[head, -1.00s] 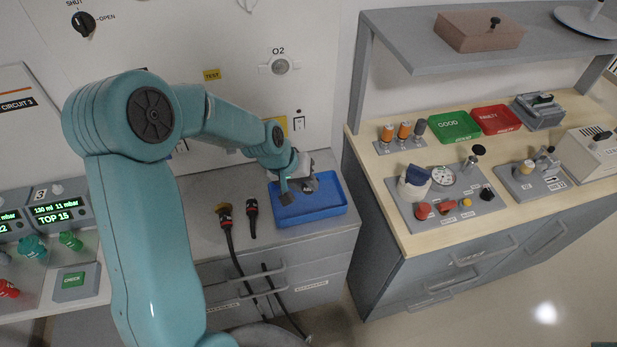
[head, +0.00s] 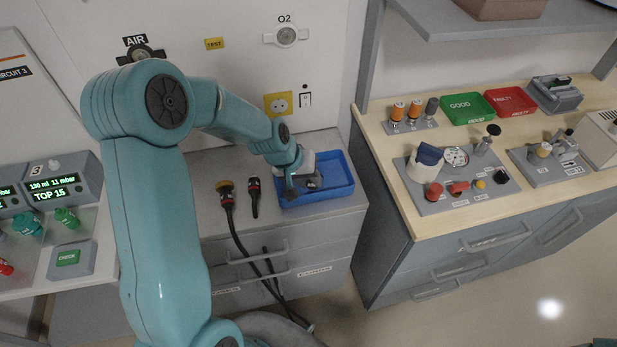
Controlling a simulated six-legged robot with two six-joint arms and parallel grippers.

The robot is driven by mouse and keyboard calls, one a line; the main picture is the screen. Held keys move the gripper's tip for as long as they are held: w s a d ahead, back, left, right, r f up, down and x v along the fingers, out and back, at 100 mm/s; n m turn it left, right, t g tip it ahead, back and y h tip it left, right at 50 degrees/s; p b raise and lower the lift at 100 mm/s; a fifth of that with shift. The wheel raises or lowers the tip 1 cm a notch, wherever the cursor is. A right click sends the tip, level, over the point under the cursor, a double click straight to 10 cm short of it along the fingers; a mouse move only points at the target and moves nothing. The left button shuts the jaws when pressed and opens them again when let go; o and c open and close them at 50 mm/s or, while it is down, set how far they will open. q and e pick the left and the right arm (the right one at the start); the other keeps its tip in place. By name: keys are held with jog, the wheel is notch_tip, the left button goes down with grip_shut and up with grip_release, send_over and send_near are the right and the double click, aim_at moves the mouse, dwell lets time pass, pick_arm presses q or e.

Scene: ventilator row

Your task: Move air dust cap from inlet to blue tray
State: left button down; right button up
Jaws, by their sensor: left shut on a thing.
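The blue tray (head: 340,189) lies on the grey counter below the wall panel. My left gripper (head: 302,187) is over the left part of the tray and shut on a small grey piece, the dust cap (head: 314,183), mostly hidden by the fingers. I cannot tell whether the cap touches the tray floor. The AIR inlet (head: 141,53) on the wall shows a dark opening, partly hidden by my left arm. The O2 inlet (head: 287,36) has a grey round cover. My right gripper is not in view.
A side bench (head: 403,205) on the right holds a green tray (head: 467,108), a red tray (head: 510,101) and several small parts.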

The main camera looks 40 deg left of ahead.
pick_arm(q)
jog(key=c, duration=0.7)
grip_release()
jog(key=shift+s+d+r, duration=0.1)
jog(key=shift+s+r, duration=0.05)
jog(key=shift+r, duration=0.05)
jog(key=shift+c, duration=0.2)
jog(key=shift+f, duration=0.1)
